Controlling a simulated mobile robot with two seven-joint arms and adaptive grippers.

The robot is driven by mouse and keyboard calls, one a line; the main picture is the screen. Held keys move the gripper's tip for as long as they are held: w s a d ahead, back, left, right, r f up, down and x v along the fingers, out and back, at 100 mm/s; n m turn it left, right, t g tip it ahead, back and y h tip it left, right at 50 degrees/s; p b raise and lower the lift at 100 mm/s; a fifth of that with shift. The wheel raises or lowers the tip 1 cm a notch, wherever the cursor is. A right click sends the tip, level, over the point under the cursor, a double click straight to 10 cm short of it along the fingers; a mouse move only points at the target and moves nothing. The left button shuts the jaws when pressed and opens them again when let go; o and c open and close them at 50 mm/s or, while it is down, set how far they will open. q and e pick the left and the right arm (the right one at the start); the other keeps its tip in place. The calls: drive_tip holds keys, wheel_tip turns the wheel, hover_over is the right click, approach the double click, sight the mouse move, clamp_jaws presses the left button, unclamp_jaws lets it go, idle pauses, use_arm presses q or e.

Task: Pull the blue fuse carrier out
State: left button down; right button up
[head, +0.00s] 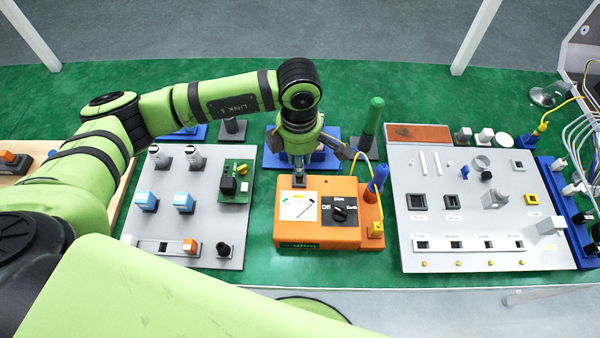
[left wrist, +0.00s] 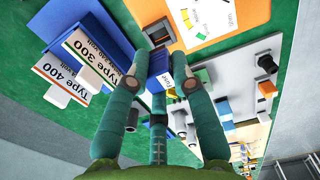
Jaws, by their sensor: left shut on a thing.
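My left gripper (head: 298,160) points down over the back edge of the orange tester box (head: 320,240). In the left wrist view my left gripper (left wrist: 162,66) is shut on a blue block (left wrist: 159,78), which looks like the blue fuse carrier. A dark square opening (left wrist: 160,32) shows in the orange top just beyond the fingertips. The carrier looks apart from it, but the gap is hard to judge. In the head view the gripper hides most of the carrier. My right gripper is in neither view.
A blue holder (head: 330,161) stands behind the tester, with cards marked Type 300 (left wrist: 93,62) and Type 400 (left wrist: 62,80). A dark green cylinder (head: 372,121) stands to its right.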

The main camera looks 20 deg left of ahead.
use_arm(q)
drive_tip(key=shift+r+p, duration=0.45)
drive_tip(key=shift+r, duration=1.05)
